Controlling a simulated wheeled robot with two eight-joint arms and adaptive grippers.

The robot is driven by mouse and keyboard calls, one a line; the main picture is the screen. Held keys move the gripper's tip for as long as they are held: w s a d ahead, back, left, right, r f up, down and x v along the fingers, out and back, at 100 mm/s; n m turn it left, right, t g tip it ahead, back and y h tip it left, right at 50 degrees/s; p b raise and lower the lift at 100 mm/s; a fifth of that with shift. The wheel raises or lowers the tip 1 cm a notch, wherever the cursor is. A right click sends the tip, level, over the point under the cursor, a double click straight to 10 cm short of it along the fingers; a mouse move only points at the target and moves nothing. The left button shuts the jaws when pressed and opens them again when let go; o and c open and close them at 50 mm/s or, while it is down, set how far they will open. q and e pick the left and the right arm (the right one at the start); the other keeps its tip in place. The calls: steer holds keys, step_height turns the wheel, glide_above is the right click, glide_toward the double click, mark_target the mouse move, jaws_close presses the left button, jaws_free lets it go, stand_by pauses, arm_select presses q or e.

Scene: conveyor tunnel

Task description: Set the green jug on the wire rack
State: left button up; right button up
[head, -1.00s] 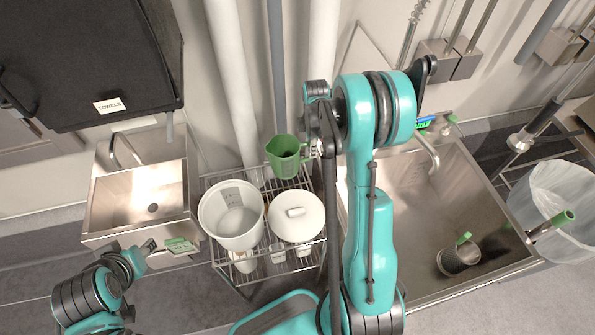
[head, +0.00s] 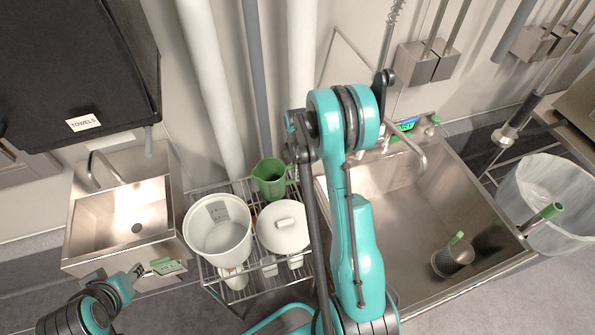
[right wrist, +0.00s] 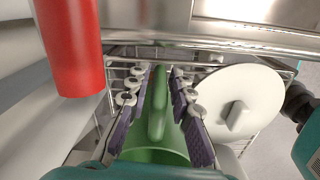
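The green jug (head: 268,180) stands upright at the back of the wire rack (head: 243,187), behind a white lidded pot and beside a white bucket. In the right wrist view the jug (right wrist: 150,155) has its handle running between the two purple finger pads of my right gripper (right wrist: 169,82). The pads are spread, with gaps on both sides of the handle. In the head view my right arm hides this gripper. My left gripper (head: 138,271) is at the lower left, away from the jug, beside a small green item; its finger opening is unclear.
The white bucket (head: 218,228) and lidded pot (head: 283,240) fill much of the rack. A small sink (head: 110,215) is left, a large sink (head: 385,220) with a green-handled metal cup (head: 452,258) right. A red cylinder (right wrist: 72,45) shows close in the wrist view.

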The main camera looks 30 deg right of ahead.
steer(key=shift+r, duration=0.15)
steer(key=shift+r+p, duration=0.25)
steer(key=shift+p, duration=0.05)
step_height(320, 180, up, 12)
steer(key=p, duration=0.2)
steer(key=shift+s+a+f+p, duration=0.1)
steer(key=shift+f+p, duration=0.15)
steer(key=shift+p, duration=0.15)
steer(key=s+a+r+m+t, duration=0.3)
steer(key=s+a+r+m, duration=0.35)
steer(key=a+r, duration=0.5)
steer(key=s+a+r+m+t, duration=0.2)
steer(key=s+a+m+t, duration=0.2)
steer(key=s+a+m, duration=0.3)
steer(key=shift+s+r, duration=0.25)
steer(key=shift+s, duration=1.4)
